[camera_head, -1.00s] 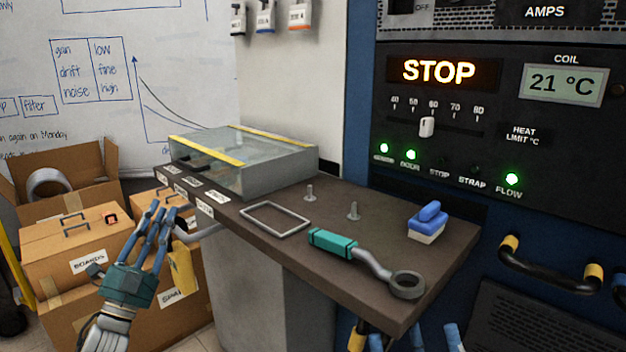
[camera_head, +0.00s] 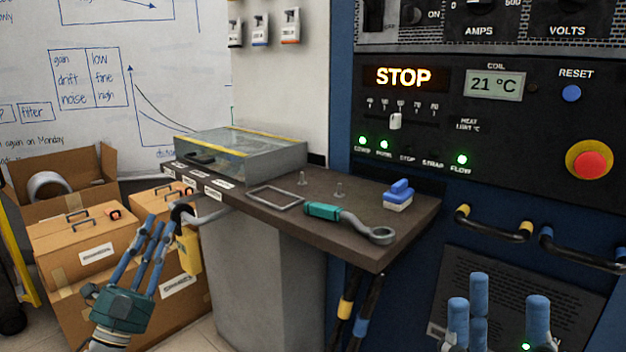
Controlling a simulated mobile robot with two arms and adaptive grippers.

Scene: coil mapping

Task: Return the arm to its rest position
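My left gripper (camera_head: 160,232) is at the lower left, in front of the cardboard boxes and left of the bench. Its blue fingers point up and are spread, with nothing between them. A grey handle (camera_head: 211,217) with a black end and a hanging yellow tag (camera_head: 188,251) is just right of the fingers. Contact cannot be told, but the fingers do not wrap it. My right gripper (camera_head: 503,306) is at the lower right in front of the blue cabinet. Its blue fingertips point up, apart and empty; the rest is cut off by the frame.
The bench top (camera_head: 265,211) carries a clear-lidded box (camera_head: 250,160), a metal frame (camera_head: 275,197), a teal-handled ring tool (camera_head: 322,210) and a blue-and-white block (camera_head: 398,198). The panel display (camera_head: 404,77) reads STOP. Cardboard boxes (camera_head: 85,235) stand left. Black handles (camera_head: 490,225) protrude at right.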

